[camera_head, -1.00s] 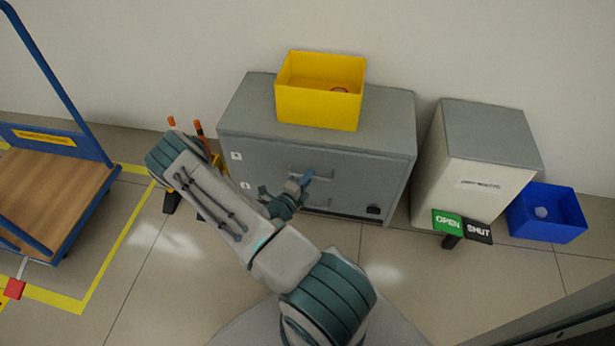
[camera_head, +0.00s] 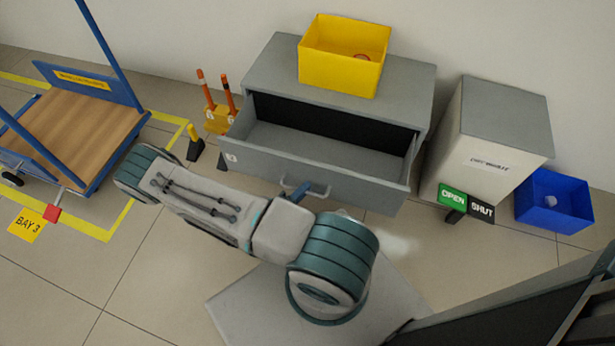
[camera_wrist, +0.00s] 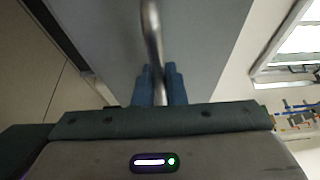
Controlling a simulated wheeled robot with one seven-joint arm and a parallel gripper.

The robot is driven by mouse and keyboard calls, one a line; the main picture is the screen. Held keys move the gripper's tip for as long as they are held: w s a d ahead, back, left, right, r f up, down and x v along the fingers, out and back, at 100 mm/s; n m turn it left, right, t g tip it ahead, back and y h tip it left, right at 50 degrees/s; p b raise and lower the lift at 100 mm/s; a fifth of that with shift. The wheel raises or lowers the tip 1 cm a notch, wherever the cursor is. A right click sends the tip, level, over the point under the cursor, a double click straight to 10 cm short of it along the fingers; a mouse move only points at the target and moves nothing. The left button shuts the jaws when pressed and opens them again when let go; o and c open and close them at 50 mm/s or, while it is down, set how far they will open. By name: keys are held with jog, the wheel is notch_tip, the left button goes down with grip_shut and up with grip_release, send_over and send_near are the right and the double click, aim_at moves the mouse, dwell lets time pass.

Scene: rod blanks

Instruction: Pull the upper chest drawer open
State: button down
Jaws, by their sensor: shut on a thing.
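The grey chest (camera_head: 275,68) stands against the wall. Its upper drawer (camera_head: 300,165) is pulled far out, and its inside looks empty. The drawer's bar handle (camera_head: 318,189) is on the front. My gripper (camera_head: 298,192) is at the left part of that handle, partly hidden behind my arm. In the wrist view, my gripper's blue fingers (camera_wrist: 159,85) are shut on the metal handle (camera_wrist: 152,35). The lower part of the chest is hidden behind the open drawer and my arm.
A yellow box (camera_head: 340,75) with a round item sits on the chest. A pale cabinet (camera_head: 485,140) with OPEN and SHUT signs and a blue bin (camera_head: 552,208) stand right. Orange-handled tools (camera_head: 215,105) and a platform cart (camera_head: 80,135) are left.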

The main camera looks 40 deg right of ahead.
jog(key=shift+s+a, duration=0.2)
jog(key=c, duration=1.5)
grip_release()
jog(key=shift+a, duration=0.1)
jog(key=p+v, duration=0.2)
jog(key=v, duration=1.1)
jog(key=shift+s+a, duration=0.1)
jog(key=shift+a, duration=0.2)
